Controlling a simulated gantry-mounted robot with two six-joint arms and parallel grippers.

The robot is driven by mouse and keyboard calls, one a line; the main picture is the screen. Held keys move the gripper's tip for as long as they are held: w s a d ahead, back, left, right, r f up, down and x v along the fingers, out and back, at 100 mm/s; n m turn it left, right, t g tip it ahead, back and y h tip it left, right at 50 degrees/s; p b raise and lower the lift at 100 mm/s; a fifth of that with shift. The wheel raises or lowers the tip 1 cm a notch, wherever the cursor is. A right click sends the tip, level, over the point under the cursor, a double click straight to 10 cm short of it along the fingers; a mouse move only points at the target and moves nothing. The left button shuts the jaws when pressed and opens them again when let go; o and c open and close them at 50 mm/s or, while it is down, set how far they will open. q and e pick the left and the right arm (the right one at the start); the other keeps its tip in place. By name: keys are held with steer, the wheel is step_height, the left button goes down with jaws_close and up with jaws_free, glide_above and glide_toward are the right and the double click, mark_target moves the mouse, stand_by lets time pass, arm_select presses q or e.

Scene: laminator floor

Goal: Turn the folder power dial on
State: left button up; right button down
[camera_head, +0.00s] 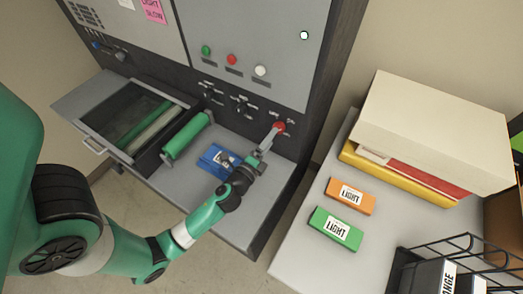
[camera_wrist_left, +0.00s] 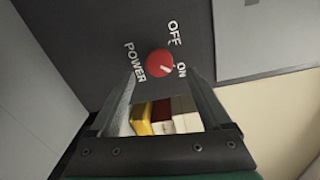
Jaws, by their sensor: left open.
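The red power dial (camera_wrist_left: 159,62) sits on the dark panel, with OFF, ON and POWER labels around it. Its white mark points toward the ON label. In the head view the dial (camera_head: 279,127) is at the right end of the machine's lower dark panel. My left gripper (camera_head: 270,139) reaches up to it from below. In the left wrist view the left gripper (camera_wrist_left: 164,70) is open, one finger on each side below the dial. The dial shows at the gap between the tips, and I see no contact. My right gripper is not in view.
Green, red and white buttons (camera_head: 232,59) are on the panel above. A green roller (camera_head: 187,135) and a blue item (camera_head: 215,158) are on the machine bed. Orange (camera_head: 350,196) and green (camera_head: 336,228) LIGHT boxes lie on the side table, near a wire rack (camera_head: 456,252).

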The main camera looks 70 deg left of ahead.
arm_select(q)
steer(key=b+v, duration=0.1)
steer(key=v, duration=0.6)
